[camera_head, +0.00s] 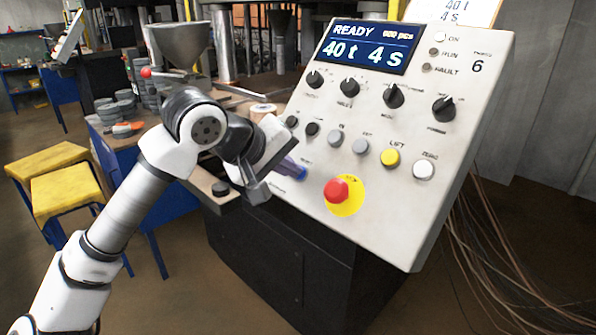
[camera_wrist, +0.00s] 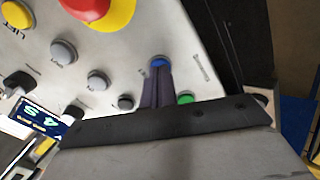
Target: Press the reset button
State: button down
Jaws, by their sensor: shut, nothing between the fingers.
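The grey control panel (camera_head: 385,215) tilts towards me on a dark cabinet. A blue button, which I take to be the reset button, shows in the wrist view (camera_wrist: 158,62) and as a blue patch in the head view (camera_head: 302,173). My gripper (camera_head: 293,168) is shut and empty, its dark purple fingers pointing at this button. In the wrist view the fingertips (camera_wrist: 158,74) overlap the button's lower edge and hide part of it. I cannot tell whether they touch it. The display (camera_head: 367,46) reads READY, 40 t, 4 S.
A red emergency stop (camera_head: 337,190) on a yellow disc sits right of my gripper. A green button (camera_wrist: 185,98) is close beside the fingers. Grey, yellow and white buttons and several black knobs fill the panel. Yellow stools (camera_head: 67,192) stand at the left.

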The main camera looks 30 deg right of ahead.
jog(key=p+v, duration=0.1)
jog(key=v, duration=0.6)
jog(key=shift+a+r, duration=0.2)
jog(key=shift+s, duration=0.1)
dwell(0.4)
